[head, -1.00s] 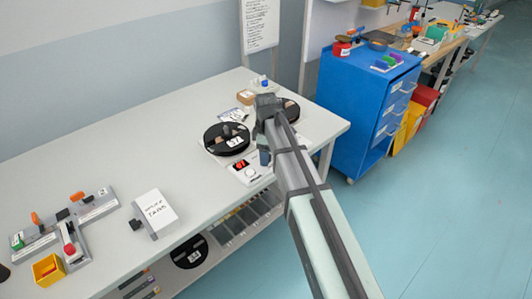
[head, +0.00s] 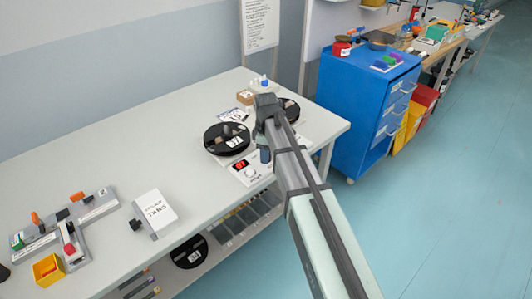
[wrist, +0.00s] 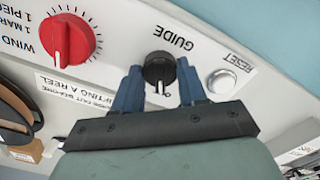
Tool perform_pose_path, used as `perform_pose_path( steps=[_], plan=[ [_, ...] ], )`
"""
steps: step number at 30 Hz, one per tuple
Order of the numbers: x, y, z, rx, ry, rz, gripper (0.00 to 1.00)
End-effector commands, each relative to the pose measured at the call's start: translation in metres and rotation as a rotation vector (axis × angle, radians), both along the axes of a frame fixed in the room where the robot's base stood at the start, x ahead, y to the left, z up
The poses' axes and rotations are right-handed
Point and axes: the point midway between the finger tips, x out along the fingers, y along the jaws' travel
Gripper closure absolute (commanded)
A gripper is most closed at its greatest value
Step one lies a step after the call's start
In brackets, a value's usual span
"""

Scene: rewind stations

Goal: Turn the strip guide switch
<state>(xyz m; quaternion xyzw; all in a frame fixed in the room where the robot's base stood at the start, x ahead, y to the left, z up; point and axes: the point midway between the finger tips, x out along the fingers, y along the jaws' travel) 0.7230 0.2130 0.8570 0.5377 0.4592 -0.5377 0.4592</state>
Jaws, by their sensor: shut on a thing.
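The strip guide switch (wrist: 159,66) is a black round knob with a white pointer line, under the word GUIDE, which reads upside down in the wrist view. My gripper (wrist: 160,84) has its two blue fingers on either side of the knob, shut on it. In the head view my gripper (head: 265,154) reaches down at the right end of the white control panel (head: 249,180), and the arm and fingers hide the switch there.
A red knob (wrist: 68,38) marked WIND and a silver RESET button (wrist: 221,81) flank the switch. Black reels (head: 227,139) stand behind the panel. A box (head: 155,212) and a grey fixture (head: 98,207) lie left; the table between is clear.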

Motion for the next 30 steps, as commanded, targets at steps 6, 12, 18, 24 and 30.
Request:
perform_pose_path(
  steps=[6, 12, 18, 24, 30],
  plan=[
    [0.0001, 0.0001, 0.0002, 0.000, 0.000, -0.130, 0.89],
    [0.0000, 0.0000, 0.0003, 0.000, 0.000, -0.311, 0.89],
    [0.0000, 0.0000, 0.0003, 0.000, 0.000, -0.501, 0.89],
    [0.0001, 0.0001, 0.0003, 0.000, 0.000, -0.681, 0.89],
    [0.0001, 0.0001, 0.0003, 0.000, 0.000, -0.832, 0.89]
  ],
)
